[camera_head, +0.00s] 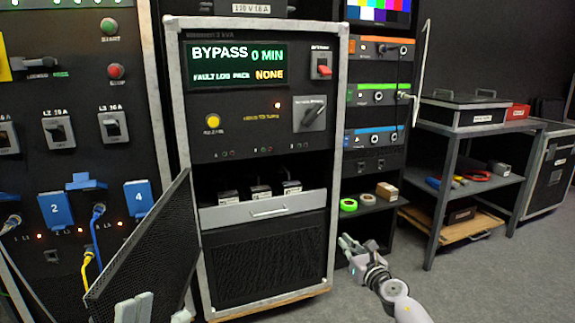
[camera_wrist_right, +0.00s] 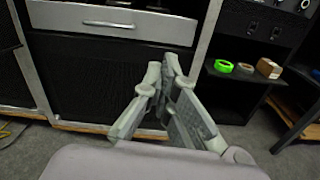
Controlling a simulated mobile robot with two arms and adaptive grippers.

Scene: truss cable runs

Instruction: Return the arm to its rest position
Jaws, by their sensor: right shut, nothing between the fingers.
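My right gripper (camera_head: 350,252) reaches in from the lower right, in front of the dark rack beside the cabinet. In the right wrist view its fingers (camera_wrist_right: 163,78) come together at the tips with nothing between them, over the cabinet's lower front. My left gripper (camera_head: 134,308) shows only in part at the bottom edge, in front of the open mesh door; two pale fingers stand close together, and I cannot tell if they are open. The black cabinet (camera_head: 262,170) has a lit "BYPASS 0 MIN" screen (camera_head: 237,65) and a drawer (camera_head: 262,211) pulled out with several dark blocks in it.
The mesh door (camera_head: 143,252) swings out at the left. A shelf right of the cabinet holds a green tape roll (camera_head: 348,205), a beige roll (camera_head: 368,199) and a small box (camera_head: 387,191). A workbench (camera_head: 470,138) stands at the right. Grey floor (camera_head: 480,275) is clear there.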

